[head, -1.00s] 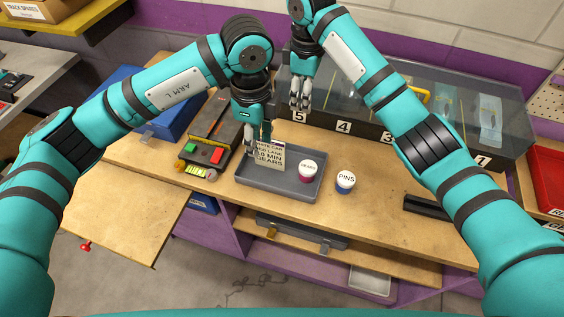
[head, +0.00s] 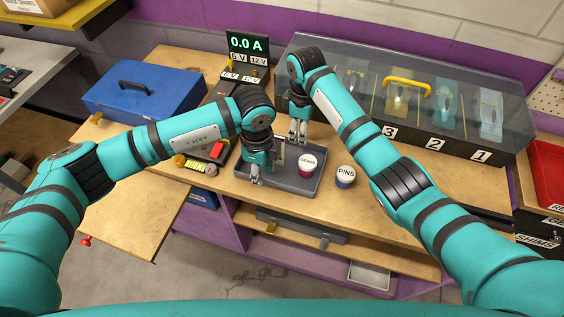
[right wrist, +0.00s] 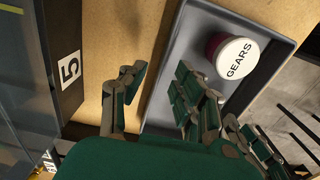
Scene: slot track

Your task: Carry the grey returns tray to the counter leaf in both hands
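The grey returns tray (head: 296,184) lies on the wooden bench. It holds a white-lidded GEARS pot (head: 307,165) and an upright card (head: 279,152), mostly hidden by my left arm. My left gripper (head: 256,178) points down at the tray's near left part; whether its fingers touch the wall is unclear. My right gripper (head: 298,133) is above the tray's far edge. In the right wrist view my right gripper (right wrist: 160,80) is open, one finger over the bench and the others over the tray (right wrist: 172,62), apparently either side of its wall. The counter leaf (head: 145,218) is bare at the left front.
A PINS pot (head: 345,176) stands just right of the tray. A control box with coloured buttons (head: 205,165) is close on its left, a blue case (head: 145,95) beyond. A numbered clear-lidded case (head: 450,110) stands behind. The leaf's top is clear.

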